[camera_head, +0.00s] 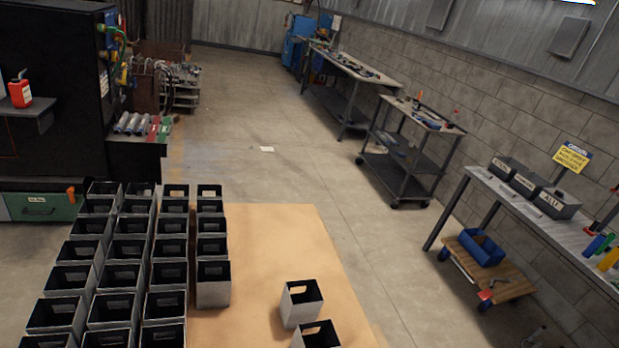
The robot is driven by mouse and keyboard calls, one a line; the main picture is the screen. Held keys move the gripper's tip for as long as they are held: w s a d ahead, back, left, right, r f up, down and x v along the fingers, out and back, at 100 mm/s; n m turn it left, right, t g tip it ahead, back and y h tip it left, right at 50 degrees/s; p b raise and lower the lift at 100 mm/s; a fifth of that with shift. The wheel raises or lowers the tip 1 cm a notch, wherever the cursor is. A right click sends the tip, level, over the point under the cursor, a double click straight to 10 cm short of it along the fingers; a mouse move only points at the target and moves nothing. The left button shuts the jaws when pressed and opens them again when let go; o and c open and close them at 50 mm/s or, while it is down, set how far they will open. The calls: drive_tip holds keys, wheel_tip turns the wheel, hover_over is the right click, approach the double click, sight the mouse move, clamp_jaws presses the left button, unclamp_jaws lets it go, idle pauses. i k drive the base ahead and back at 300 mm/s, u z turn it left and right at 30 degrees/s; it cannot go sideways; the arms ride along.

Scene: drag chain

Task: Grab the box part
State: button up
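Several open-topped grey box parts stand in rows on a tan board (265,255) at the lower left; one at the end of the right row (213,290) shows its front face. Two more stand apart to the right: one box part (298,308) is whole in view, and another (318,338) is cut off by the bottom edge. Their insides look dark. My gripper is not in view, so its state and its distance from the boxes do not show.
Bare tan board lies between the rows and the two separate boxes. A wheeled cart (408,165), a workbench (530,197) and a low wooden dolly (505,285) with a blue bin stand at right. A black machine (55,90) stands at left.

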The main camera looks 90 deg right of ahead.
sight(295, 308)
drive_tip(key=z, duration=0.1)
drive_tip(key=k, duration=0.25)
drive_tip(key=z, duration=2)
drive_tip(key=i, duration=1)
